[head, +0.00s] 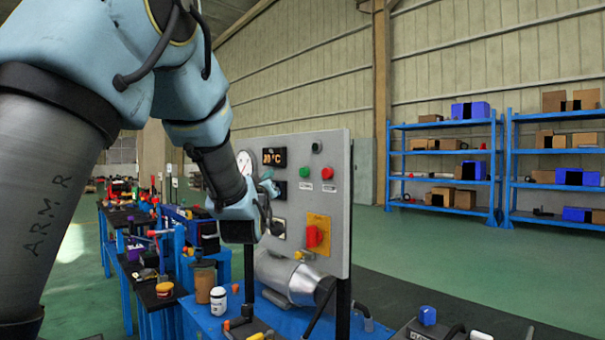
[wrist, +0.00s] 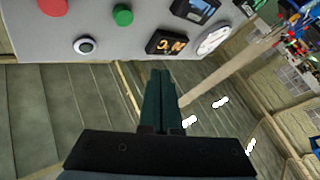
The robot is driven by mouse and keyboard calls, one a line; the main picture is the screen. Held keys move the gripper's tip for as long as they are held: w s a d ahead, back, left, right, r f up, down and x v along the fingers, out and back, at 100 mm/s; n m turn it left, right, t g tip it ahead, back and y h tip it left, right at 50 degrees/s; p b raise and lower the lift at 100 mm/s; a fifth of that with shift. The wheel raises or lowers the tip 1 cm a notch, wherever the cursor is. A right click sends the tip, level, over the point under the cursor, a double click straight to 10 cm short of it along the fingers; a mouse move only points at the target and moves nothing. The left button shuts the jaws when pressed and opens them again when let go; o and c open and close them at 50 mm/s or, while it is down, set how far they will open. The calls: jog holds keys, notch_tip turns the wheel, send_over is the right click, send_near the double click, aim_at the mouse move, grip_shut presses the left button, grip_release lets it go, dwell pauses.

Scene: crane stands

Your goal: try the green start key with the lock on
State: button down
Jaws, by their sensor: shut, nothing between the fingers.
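The green start key (head: 304,172) is a round button on the upright grey panel (head: 338,200), left of a red button (head: 327,173). The green key also shows in the wrist view (wrist: 122,14), near the top, upside down. My gripper (head: 270,188) is shut and empty, in front of the panel and left of the green key. In the wrist view its closed dark fingers (wrist: 160,75) stand apart from the key. A red switch (head: 313,236) sits on a yellow plate lower on the panel. I cannot make out clearly whether a lock is on it.
A lit temperature display (head: 274,157) and a round gauge (head: 244,162) are on the panel near my arm. A metal motor (head: 285,275) and a white bottle (head: 218,300) stand on the blue bench below. Open green floor (head: 440,250) lies to the right.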

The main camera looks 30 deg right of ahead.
aim_at(299, 171)
jog(key=w+d+p, duration=0.1)
jog(key=d+p, duration=0.1)
jog(key=d, duration=0.6)
jog(key=shift+w, duration=0.3)
jog(key=shift+d, duration=0.25)
dwell(1.6)
jog(key=shift+w+d, duration=0.1)
jog(key=shift+d, duration=0.15)
jog(key=shift+d+b, duration=0.45)
jog(key=shift+d, duration=0.05)
dwell(0.7)
dwell(0.3)
jog(key=shift+a+b, duration=0.75)
jog(key=shift+a, duration=0.15)
